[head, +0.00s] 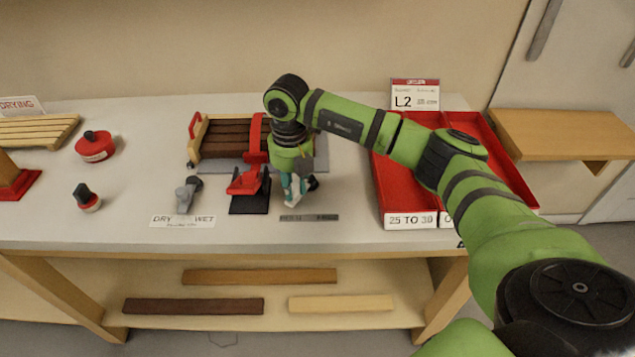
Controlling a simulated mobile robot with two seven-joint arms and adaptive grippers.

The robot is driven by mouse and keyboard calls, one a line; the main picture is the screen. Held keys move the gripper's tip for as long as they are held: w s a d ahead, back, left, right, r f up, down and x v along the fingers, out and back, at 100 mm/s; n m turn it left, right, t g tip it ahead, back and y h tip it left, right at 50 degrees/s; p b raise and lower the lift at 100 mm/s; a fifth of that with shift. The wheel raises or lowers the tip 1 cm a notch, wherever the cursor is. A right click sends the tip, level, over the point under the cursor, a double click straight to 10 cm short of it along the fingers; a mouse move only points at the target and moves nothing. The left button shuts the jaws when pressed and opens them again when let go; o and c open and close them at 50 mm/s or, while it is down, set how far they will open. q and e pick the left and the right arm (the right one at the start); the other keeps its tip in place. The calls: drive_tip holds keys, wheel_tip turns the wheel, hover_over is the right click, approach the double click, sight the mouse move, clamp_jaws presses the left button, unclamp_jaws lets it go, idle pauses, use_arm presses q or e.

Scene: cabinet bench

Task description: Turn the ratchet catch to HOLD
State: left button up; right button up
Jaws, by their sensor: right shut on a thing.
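My right gripper (297,202) points down at the front right of the clamp-like fixture on the bench. It is shut on a small dark part, most likely the ratchet catch (313,183), of which only a dark end shows beside the fingers. The fingers and wrist hide the rest, so I cannot tell which way the catch points. A grey label plate (309,217) lies just in front of it; its lettering is too small to read surely. The fixture holds dark brown slats (228,138) under a red band (257,138). My left gripper is out of view.
Left of the gripper stand a red block on a black base (248,190) and a grey lever (187,193) behind a DRY/WET label (182,221). Red trays (392,185) stand to the right. Red-based knobs (95,146) sit further left. The bench front is clear.

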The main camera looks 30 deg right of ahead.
drive_tip(key=shift+w, duration=0.2)
idle(0.3)
drive_tip(key=o, duration=0.8)
drive_tip(key=shift+r+p, duration=3.05)
drive_tip(key=shift+r, duration=1.5)
drive_tip(key=shift+f, duration=0.1)
